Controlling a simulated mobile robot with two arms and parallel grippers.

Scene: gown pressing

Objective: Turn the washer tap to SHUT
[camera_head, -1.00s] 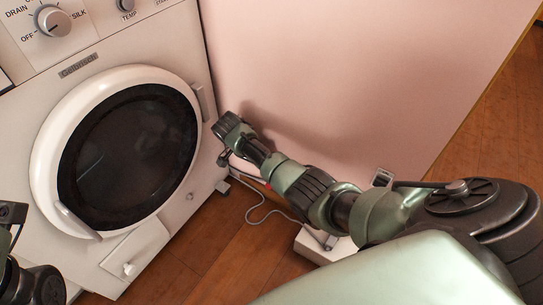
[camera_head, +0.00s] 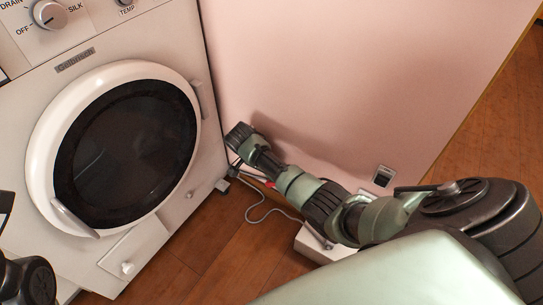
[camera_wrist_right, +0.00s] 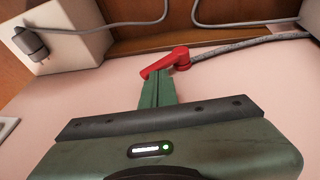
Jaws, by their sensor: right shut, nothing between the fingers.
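The red washer tap (camera_wrist_right: 181,57) is on the pink wall in the right wrist view. Its lever points to the lower left, and a grey hose runs off to the right. In the head view only a bit of red (camera_head: 271,185) shows beside my right arm, which hides the rest. My right gripper (camera_wrist_right: 157,76) is shut and empty. Its fingertips are right at the lever's free end; I cannot tell whether they touch it. The SHUT marking is not visible. Dark parts of my left arm show at the left edge, without a clear view of its gripper.
The washer (camera_head: 215,130) stands left of the pink wall (camera_head: 340,80). A white box (camera_head: 312,243) sits on the wooden floor, with a grey cable (camera_head: 262,206) nearby. A socket (camera_head: 383,175) is on the wall.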

